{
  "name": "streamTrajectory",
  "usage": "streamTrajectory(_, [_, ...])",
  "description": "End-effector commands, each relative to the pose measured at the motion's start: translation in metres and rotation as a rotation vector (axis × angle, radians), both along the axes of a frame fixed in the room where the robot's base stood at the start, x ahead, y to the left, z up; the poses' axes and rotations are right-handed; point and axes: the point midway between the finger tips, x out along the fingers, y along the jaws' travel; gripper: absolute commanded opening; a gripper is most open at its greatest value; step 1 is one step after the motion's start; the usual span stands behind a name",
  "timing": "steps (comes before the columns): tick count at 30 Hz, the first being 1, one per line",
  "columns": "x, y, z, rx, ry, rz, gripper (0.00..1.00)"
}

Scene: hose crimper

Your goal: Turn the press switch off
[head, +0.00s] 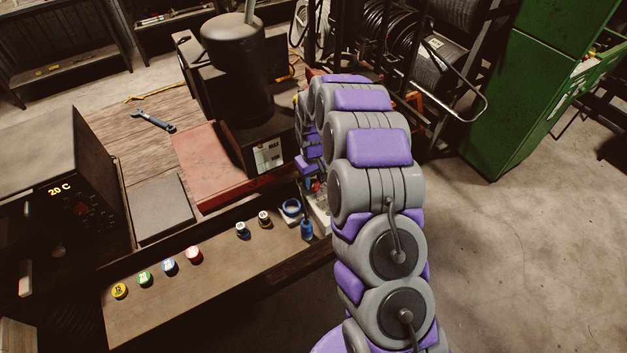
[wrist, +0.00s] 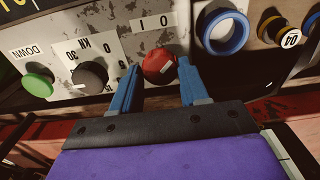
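The press switch appears to be the red knob (wrist: 158,66) on a worn white panel (wrist: 205,62), below the marks "O" and "I" in the wrist view. A short white mark shows on its face; I cannot tell which letter it points at. My gripper (wrist: 159,66) has two blue fingers standing apart, one on each side of the knob and close to it. I cannot tell whether they touch it. In the head view my arm reaches to the press (head: 236,70), and the gripper is mostly hidden behind it.
A grey dial (wrist: 90,76) and a green DOWN button (wrist: 38,84) are left of the knob. A blue ring (wrist: 224,30) is on the right. Several coloured caps, including a yellow one (head: 120,291), line the bench ledge. A wrench (head: 153,121) lies on the bench.

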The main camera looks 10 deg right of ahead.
Motion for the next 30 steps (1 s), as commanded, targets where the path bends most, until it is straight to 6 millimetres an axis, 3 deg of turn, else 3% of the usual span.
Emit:
streamTrajectory(6, [-0.002,0.000,-0.001,0.000,0.006,0.000,0.65])
streamTrajectory(17, [-0.003,0.000,0.006,0.000,0.009,-0.001,0.65])
streamTrajectory(20, [-0.003,0.000,0.020,0.000,0.009,-0.001,0.65])
streamTrajectory(30, [-0.002,0.000,0.094,-0.001,0.006,-0.001,0.65])
